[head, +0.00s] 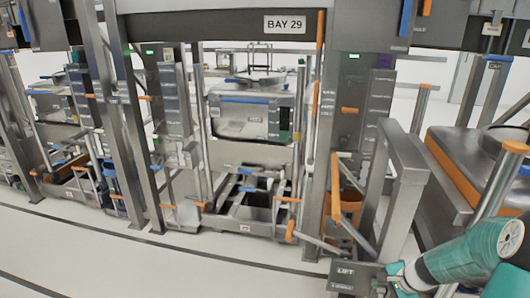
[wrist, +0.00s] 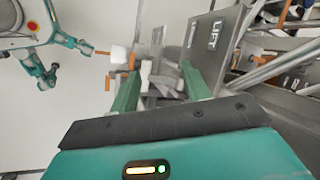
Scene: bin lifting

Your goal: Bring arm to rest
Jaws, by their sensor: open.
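My teal arm (head: 465,255) reaches in from the lower right of the head view. My gripper (head: 392,280) is at its end, close to the right side of a dark plate marked LIFT (head: 350,278). In the wrist view my gripper (wrist: 162,78) shows two green fingers spread apart, with nothing clearly held between them. Grey and white parts and an orange-tipped lever (wrist: 131,58) show beyond the fingertips. The LIFT plate (wrist: 207,38) is just right of the fingers there. Whether a finger touches anything, I cannot tell.
A bay marked BAY 29 (head: 285,24) stands ahead, with a grey bin (head: 240,122) in its frame. Metal posts and orange-tipped levers (head: 346,172) crowd the right side. A grey and orange machine (head: 450,170) stands at far right. The white floor (head: 120,262) at front left is clear.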

